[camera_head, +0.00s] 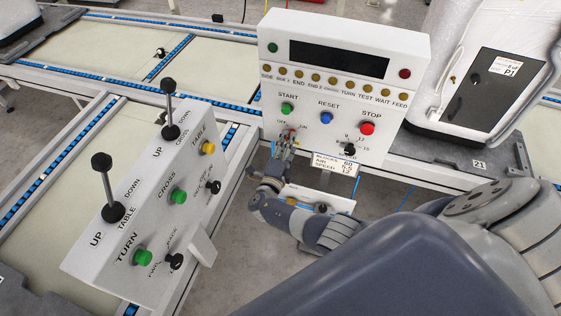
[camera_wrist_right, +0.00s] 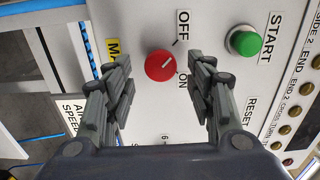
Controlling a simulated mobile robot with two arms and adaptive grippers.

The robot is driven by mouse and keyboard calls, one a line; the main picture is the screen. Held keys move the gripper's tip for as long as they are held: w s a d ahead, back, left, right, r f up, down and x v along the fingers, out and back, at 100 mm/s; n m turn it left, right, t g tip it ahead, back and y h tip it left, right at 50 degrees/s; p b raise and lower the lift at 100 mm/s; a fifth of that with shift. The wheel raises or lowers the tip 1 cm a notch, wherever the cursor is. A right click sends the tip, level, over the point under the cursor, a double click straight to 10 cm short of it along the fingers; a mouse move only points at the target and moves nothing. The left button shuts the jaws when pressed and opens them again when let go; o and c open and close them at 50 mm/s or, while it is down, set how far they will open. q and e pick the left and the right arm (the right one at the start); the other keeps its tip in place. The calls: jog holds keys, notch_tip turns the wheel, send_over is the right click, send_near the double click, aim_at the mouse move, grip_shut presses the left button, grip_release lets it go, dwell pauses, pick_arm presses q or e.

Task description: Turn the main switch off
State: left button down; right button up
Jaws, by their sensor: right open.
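The main switch is a red round knob (camera_wrist_right: 160,66) on the white control panel (camera_head: 275,73), between the OFF and ON labels in the right wrist view. A short pale line marks its face; I cannot tell for sure which label it points to. My right gripper (camera_wrist_right: 163,92) is open, with one finger on each side of the knob and a gap to each; contact is not visible. In the head view the right gripper (camera_head: 284,148) is at the panel's lower left and partly covers the knob. My left gripper is not in view.
A green START button (camera_wrist_right: 243,41) sits close to the knob. Blue RESET (camera_head: 327,117) and red STOP (camera_head: 367,128) buttons are to its right in the head view. A lever box (camera_head: 135,218) with two black-knobbed levers stands at left, near the gripper.

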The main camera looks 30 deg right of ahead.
jog(key=v, duration=0.9)
jog(key=shift+s+a, duration=0.25)
jog(key=shift+f, duration=0.1)
